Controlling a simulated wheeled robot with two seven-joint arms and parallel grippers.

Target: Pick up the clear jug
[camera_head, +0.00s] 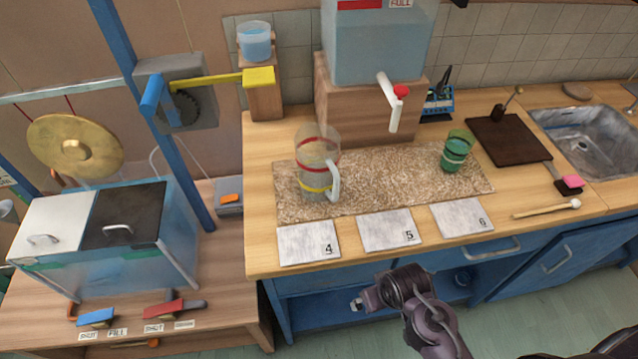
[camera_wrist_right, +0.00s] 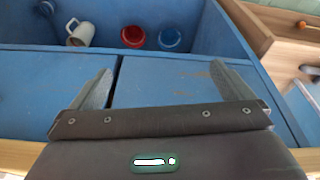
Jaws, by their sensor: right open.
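The clear jug (camera_head: 318,172) stands upright on the speckled mat (camera_head: 385,178) on the wooden counter in the head view. It has a red band near the top, a yellow band lower down and a white handle on its right side. My right gripper (camera_head: 357,303) is in front of the counter's front edge, below and apart from the jug. In the right wrist view my right gripper (camera_wrist_right: 157,84) is open, with nothing between its fingers. The clear jug cannot be made out in that view. My left gripper is out of view.
A green cup (camera_head: 456,152) stands on the mat right of the jug. Tiles (camera_head: 309,243) numbered 4, 5 and 6 lie along the front. A water tank (camera_head: 378,45) with a white tap stands behind. A blue compartment holds a pale mug (camera_wrist_right: 81,33), a red cup (camera_wrist_right: 133,37) and a blue cup (camera_wrist_right: 170,39).

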